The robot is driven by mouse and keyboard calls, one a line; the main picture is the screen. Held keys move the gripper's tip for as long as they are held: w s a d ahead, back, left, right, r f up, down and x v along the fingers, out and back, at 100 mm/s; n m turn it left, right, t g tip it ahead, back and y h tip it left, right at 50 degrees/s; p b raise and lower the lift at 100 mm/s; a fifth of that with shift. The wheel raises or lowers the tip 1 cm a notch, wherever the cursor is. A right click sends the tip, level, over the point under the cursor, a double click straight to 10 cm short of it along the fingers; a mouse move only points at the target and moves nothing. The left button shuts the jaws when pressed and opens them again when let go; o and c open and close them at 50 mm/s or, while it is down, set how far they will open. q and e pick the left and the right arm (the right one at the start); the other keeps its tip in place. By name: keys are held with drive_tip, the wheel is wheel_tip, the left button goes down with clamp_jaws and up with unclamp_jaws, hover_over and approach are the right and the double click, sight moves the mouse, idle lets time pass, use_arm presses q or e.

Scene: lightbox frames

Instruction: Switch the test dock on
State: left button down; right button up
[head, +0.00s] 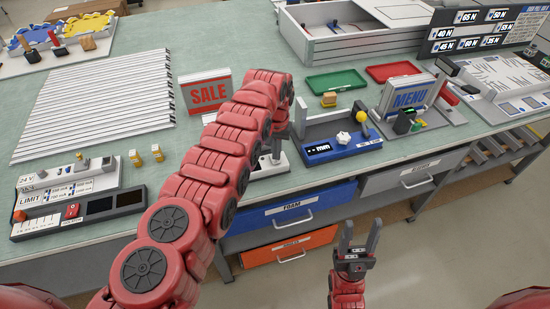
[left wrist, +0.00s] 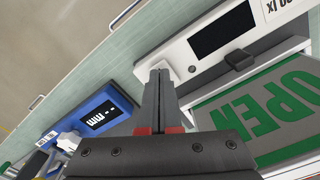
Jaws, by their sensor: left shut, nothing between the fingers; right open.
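The white dock (left wrist: 255,28) with a dark screen (left wrist: 222,30) shows in the left wrist view; I take it for the test dock. A frame with a green OPEN panel (left wrist: 255,110) sits at it. A pale square part (left wrist: 180,52) on the dock is right by my left fingertips; I cannot tell whether they touch it. In the head view my arm hides most of this dock (head: 267,168). My left gripper (head: 276,157) is shut and empty, pointing down at the dock; it also shows in the left wrist view (left wrist: 160,72). My right gripper (head: 358,232) is open and empty, in front of the bench.
A blue mm gauge (head: 335,148) stands right of the dock. A SALE sign (head: 207,92) stands behind my left arm. A MENU sign stand (head: 408,98), green tray (head: 337,81) and red tray (head: 392,71) lie further right. A LIMIT panel (head: 75,210) is at left.

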use_arm(q)
drive_tip(key=shift+f+b, duration=0.65)
drive_tip(key=shift+f, duration=0.05)
drive_tip(key=shift+r, duration=0.1)
wheel_tip(320, 180, up, 2)
drive_tip(key=shift+r+p, duration=0.2)
drive_tip(key=shift+p, duration=1.05)
wheel_tip(320, 180, up, 5)
drive_tip(key=p, duration=0.3)
drive_tip(key=shift+f+p, duration=0.2)
drive_tip(key=shift+p, duration=0.15)
drive_tip(key=shift+f, duration=0.1)
